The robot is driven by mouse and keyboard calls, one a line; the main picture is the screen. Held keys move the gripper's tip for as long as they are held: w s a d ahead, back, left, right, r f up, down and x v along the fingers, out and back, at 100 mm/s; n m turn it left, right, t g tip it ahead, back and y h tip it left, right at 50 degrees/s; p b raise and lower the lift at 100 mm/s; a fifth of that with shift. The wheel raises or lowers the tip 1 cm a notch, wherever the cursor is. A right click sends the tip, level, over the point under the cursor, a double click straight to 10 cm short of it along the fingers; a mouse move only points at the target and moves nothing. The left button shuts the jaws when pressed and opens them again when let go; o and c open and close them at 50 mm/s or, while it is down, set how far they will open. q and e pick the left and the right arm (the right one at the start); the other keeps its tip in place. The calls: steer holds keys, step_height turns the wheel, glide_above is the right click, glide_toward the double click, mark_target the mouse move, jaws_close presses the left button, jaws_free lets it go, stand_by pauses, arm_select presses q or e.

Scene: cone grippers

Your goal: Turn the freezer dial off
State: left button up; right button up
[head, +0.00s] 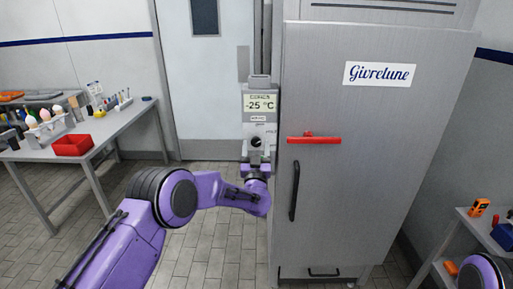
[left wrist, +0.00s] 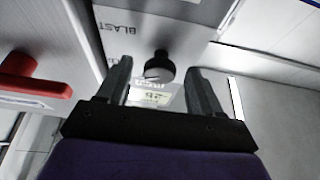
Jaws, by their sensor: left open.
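The freezer dial (head: 256,142) is a small round black knob on the grey control box (head: 259,128) at the left side of the freezer. A display (head: 261,102) above it reads -25 °C. My left gripper (head: 257,167) is open and empty, just below the dial in the head view. In the left wrist view the dial (left wrist: 158,67) shows between the two open fingers, near their tips. Whether the fingers reach around it or stop short, I cannot tell. Lettering with "BLAST" shows beside it. My right gripper is out of view.
The freezer door (head: 370,210) has a red lever (head: 315,139) just right of the dial, and a black handle (head: 294,190). A table (head: 85,140) with a red tray (head: 72,145) stands at left. A shelf (head: 465,240) stands at right.

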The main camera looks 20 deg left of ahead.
arm_select(q)
steer(key=c, duration=1.1)
steer(key=shift+o, duration=0.2)
steer(key=shift+f+n+y+b, duration=0.2)
steer(key=shift+n+y+b, duration=0.2)
steer(key=shift+n+b, duration=0.35)
steer(key=n+y+b, duration=0.1)
steer(key=n+b, duration=0.1)
steer(key=n+g+y+b, duration=0.1)
steer(key=n+b, duration=0.1)
steer(key=n+g+y+b, duration=0.1)
steer(key=n+b, duration=0.1)
steer(key=n, duration=0.1)
steer(key=shift+d, duration=0.25)
steer(key=n+g+b, duration=0.1)
steer(key=n, duration=0.1)
steer(key=n+g+y+b, duration=0.1)
steer(key=n, duration=0.1)
steer(key=shift+w+d+r+n, duration=0.1)
steer(key=shift+d+r+n, duration=0.05)
steer(key=shift+r+n, duration=0.1)
steer(key=shift+r+n+g+y+b, duration=0.15)
steer(key=shift+n+g+y+b, duration=0.4)
steer(key=shift+n, duration=1.05)
steer(key=o, duration=1.1)
steer(key=shift+c, duration=0.2)
steer(key=shift+d, duration=0.1)
